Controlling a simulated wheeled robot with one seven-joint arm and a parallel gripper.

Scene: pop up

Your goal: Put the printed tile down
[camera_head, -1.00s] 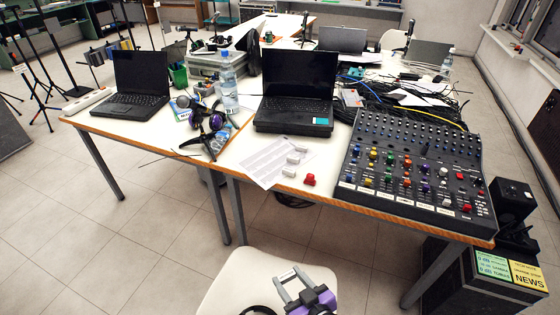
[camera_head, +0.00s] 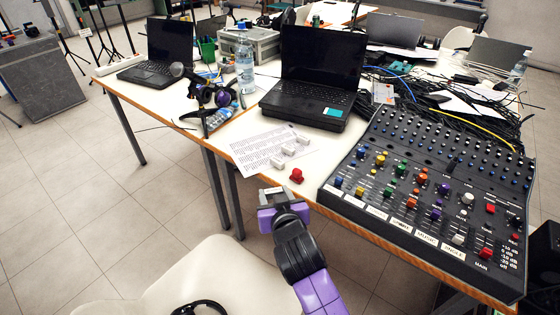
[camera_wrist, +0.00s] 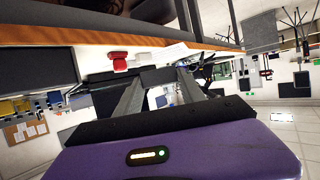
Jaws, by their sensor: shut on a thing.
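My gripper (camera_head: 272,193), purple and grey, is in front of the table's front edge and above the chair in the head view. It is shut on the printed tile (camera_wrist: 158,76), which shows in the wrist view as a small dark grey block between the fingertips. Its print cannot be read. A printed paper sheet (camera_head: 262,153) lies on the white table (camera_head: 228,133) just beyond my gripper. Several small white blocks (camera_head: 289,150) stand on or beside the sheet, and a red block (camera_head: 297,176) is near the table edge.
A large mixing console (camera_head: 430,195) fills the table's right side. An open laptop (camera_head: 313,100) stands behind the sheet. Headphones (camera_head: 210,95) and a bottle (camera_head: 245,68) are to the left. A pale chair (camera_head: 215,270) with a black band is below. Bare tabletop is narrow around the sheet.

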